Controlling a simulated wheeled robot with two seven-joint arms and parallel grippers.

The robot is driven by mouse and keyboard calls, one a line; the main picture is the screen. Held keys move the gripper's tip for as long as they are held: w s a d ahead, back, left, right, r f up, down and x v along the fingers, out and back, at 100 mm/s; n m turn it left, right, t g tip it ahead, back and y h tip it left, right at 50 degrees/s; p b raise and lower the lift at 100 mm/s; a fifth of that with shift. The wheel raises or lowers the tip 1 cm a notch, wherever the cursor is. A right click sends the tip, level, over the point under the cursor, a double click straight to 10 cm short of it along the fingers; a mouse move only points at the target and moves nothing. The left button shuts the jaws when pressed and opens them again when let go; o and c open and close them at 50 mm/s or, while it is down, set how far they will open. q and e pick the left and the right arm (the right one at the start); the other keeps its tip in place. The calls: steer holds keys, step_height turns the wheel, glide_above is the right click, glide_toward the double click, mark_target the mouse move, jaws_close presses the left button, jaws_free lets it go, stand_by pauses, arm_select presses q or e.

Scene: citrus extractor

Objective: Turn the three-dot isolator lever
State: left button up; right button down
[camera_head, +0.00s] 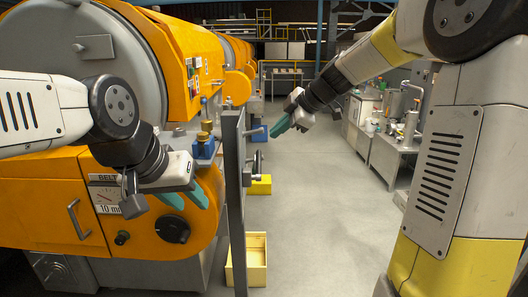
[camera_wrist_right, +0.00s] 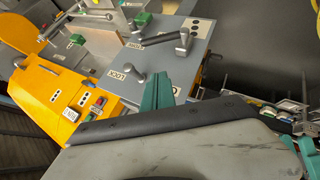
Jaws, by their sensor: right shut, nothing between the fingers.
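That face carries a lever with a dark bar (camera_wrist_right: 165,42) and a smaller grey lever (camera_wrist_right: 130,80). A white plate with dark dots (camera_wrist_right: 197,23) is near the panel's upper right. The dots are too small to match surely to one lever. My left gripper (camera_head: 188,198) has its teal fingers apart, empty, before the orange machine.
The orange machine (camera_head: 40,215) fills the left, with a black knob (camera_head: 172,229) on its front. A yellow bin (camera_head: 247,262) stands on the floor by the panel. Benches with equipment (camera_head: 390,150) line the right. The grey floor between is clear.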

glide_above(259, 169)
step_height(259, 169, down, 8)
steer(key=shift+r, duration=0.25)
steer(key=shift+w+d+f, duration=0.2)
steer(key=shift+w+f, duration=0.1)
steer(key=shift+f, duration=0.15)
steer(key=shift+w+d+f, duration=0.15)
steer(key=shift+w+f, duration=0.15)
steer(key=shift+f, duration=0.15)
steer(key=shift+w+d+f, duration=0.1)
steer(key=shift+w+f, duration=0.2)
steer(key=shift+f, duration=0.15)
steer(key=shift+w, duration=0.15)
steer(key=shift+g, duration=0.6)
steer(key=w+f, duration=0.3)
steer(key=shift+w, duration=0.1)
steer(key=shift+f, duration=0.2)
